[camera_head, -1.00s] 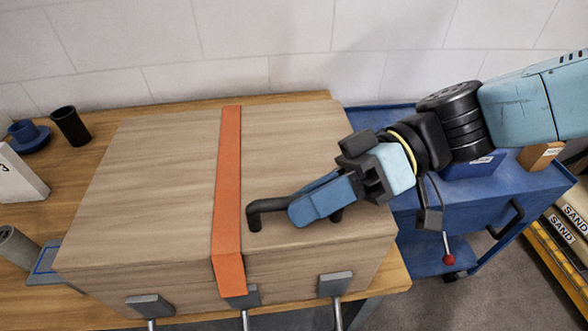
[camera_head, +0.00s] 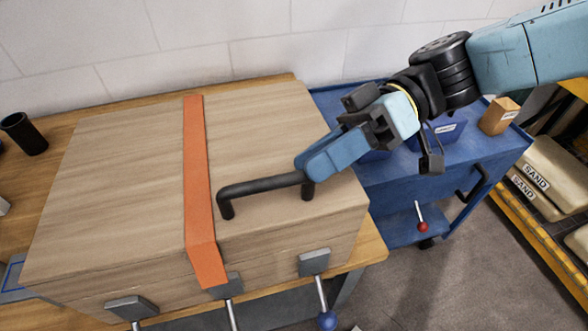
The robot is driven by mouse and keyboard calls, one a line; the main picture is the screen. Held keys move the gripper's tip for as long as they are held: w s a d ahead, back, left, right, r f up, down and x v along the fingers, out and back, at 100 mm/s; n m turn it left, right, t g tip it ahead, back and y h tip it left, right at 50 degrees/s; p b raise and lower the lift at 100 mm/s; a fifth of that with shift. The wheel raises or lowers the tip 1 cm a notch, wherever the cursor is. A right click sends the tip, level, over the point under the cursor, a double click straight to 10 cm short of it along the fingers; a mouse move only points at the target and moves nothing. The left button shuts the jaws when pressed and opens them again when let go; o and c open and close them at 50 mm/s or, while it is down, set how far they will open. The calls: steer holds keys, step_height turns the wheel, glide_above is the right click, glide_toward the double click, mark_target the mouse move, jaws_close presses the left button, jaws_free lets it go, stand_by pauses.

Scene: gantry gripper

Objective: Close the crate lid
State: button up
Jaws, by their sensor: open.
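The wooden crate (camera_head: 110,200) stands on the wooden table. Its lid (camera_head: 130,150) lies flat on top and looks shut, with an orange strap (camera_head: 197,165) across it. A black bar handle (camera_head: 262,184) sits on the lid near its front right edge. My gripper (camera_head: 306,172) is open, its blue finger beside the right end of the handle. Whether it touches the handle I cannot tell.
Grey latches with metal levers line the crate's front; one (camera_head: 314,263) ends in a blue ball. A blue cart (camera_head: 440,185) with a bin and small box (camera_head: 498,116) stands right. Sandbags (camera_head: 525,180) lie on a yellow-edged rack. A black cup (camera_head: 24,133) stands left.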

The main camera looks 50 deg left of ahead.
steer(key=v, duration=0.8)
stand_by(0.4)
steer(key=w+d+f+m+t, duration=0.4)
steer(key=w+f+m+t, duration=0.15)
steer(key=f, duration=0.35)
steer(key=w+d+f+m+t+h, duration=0.1)
steer(key=w+d+m+t, duration=0.4)
steer(key=w+d+m, duration=0.35)
steer(key=d+r+m+t, duration=0.3)
steer(key=d, duration=0.6)
steer(key=d+r+m+t+h, duration=0.1)
steer(key=d+r+m+t, duration=0.2)
steer(key=d, duration=0.7)
steer(key=d+r+m+t+h, duration=0.1)
steer(key=d+r+m+t, duration=0.2)
steer(key=d, duration=0.6)
step_height(320, 180, up, 2)
steer(key=shift+w+d+r+m, duration=0.15)
steer(key=shift+w+r+m, duration=0.2)
steer(key=shift+m, duration=0.65)
